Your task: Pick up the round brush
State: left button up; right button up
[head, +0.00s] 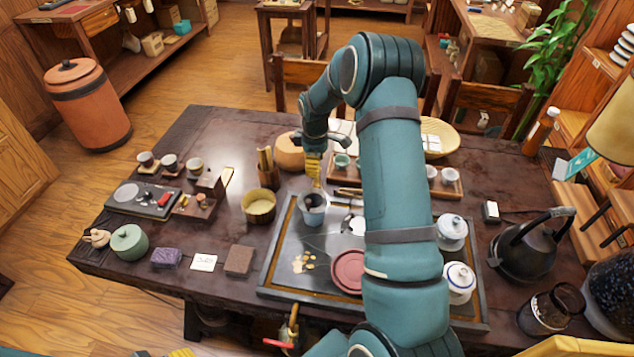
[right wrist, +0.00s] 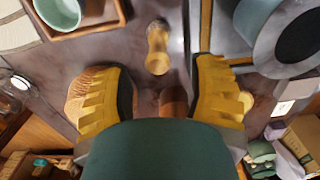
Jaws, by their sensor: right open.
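A small tan wooden piece with a narrow waist, which looks like the round brush (right wrist: 158,48), is on the dark table in the right wrist view. It is ahead of my right gripper (right wrist: 163,92), between the two fingers' lines and not touched by them. The right gripper's yellow fingers are wide apart and empty. In the head view the right gripper (head: 313,167) points down over the table, behind the grey cup; I cannot make out the brush there.
The grey cup (head: 313,208) stands on the dark tea tray (head: 281,265). A yellow bowl (head: 259,208) and a bamboo holder (head: 268,172) are left of the gripper. A wooden tray with green cups (right wrist: 108,22) lies close by. A round tan pot (head: 289,152) is behind.

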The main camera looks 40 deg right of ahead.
aim_at(317, 180)
jog(key=f, duration=0.5)
jog(key=shift+s+d+b, duration=0.1)
jog(key=shift+d+b, duration=0.15)
jog(key=shift+b, duration=0.15)
grip_shut()
